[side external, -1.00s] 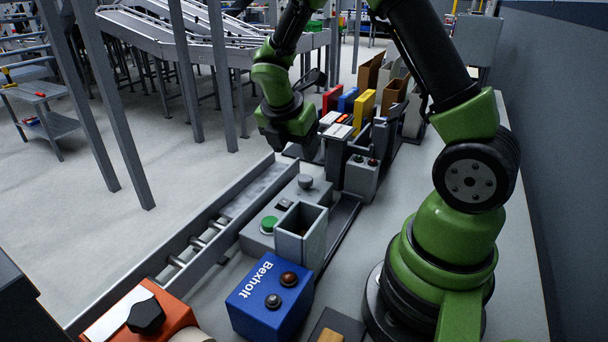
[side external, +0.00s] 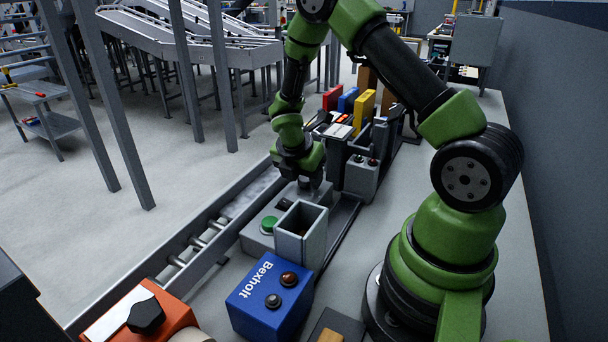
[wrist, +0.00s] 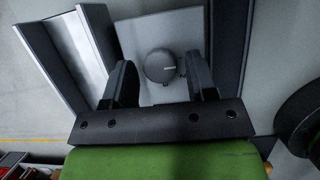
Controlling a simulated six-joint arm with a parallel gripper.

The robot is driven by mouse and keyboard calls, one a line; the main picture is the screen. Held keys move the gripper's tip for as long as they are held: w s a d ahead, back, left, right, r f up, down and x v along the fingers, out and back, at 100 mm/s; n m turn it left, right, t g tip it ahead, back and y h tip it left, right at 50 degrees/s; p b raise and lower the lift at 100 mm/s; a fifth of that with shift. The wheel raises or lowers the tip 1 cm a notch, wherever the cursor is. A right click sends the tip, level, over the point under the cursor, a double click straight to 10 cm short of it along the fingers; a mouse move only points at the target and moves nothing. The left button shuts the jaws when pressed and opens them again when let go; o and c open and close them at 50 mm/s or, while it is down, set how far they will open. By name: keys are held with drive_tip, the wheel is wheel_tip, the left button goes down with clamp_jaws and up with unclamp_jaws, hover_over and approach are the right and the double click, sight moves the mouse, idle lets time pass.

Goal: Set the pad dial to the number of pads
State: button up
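A grey control box (side external: 258,238) with a green button (side external: 268,224) and a small black switch (side external: 284,204) stands beside the roller track. Its round grey knob (wrist: 160,66) shows in the wrist view, but my gripper hides it in the side view. My gripper (side external: 306,186) is pointed down right over the knob end of the box. In the wrist view its two fingers (wrist: 160,80) are apart, one on each side of the knob. I cannot tell whether they touch it. I cannot read a dial number or make out any pads for certain.
An open grey bin (side external: 290,243) stands close to the box. A blue Bexholt box (side external: 265,303) with two knobs and an orange box (side external: 165,322) with a black knob are in front. Red, blue and yellow upright items (side external: 364,106) stand behind. The roller track (side external: 200,245) runs along the left.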

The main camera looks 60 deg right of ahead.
drive_tip(key=c, duration=0.7)
drive_tip(key=shift+m, duration=0.4)
drive_tip(key=m+g, duration=0.1)
drive_tip(key=m, duration=0.3)
drive_tip(key=shift+w+g, duration=0.15)
drive_tip(key=shift+g, duration=0.25)
drive_tip(key=m, duration=0.2)
drive_tip(key=m+g+y, duration=0.1)
drive_tip(key=m, duration=0.1)
drive_tip(key=shift+w+d+g, duration=0.1)
drive_tip(key=shift+d+g, duration=0.05)
drive_tip(key=shift+g, duration=0.15)
drive_tip(key=m+y, duration=0.1)
drive_tip(key=m, duration=0.4)
drive_tip(key=shift+d+g+y, duration=0.1)
drive_tip(key=shift+g+y, duration=0.3)
drive_tip(key=shift+d+m+y, duration=0.1)
drive_tip(key=shift+m+y, duration=0.7)
drive_tip(key=shift+m, duration=1.2)
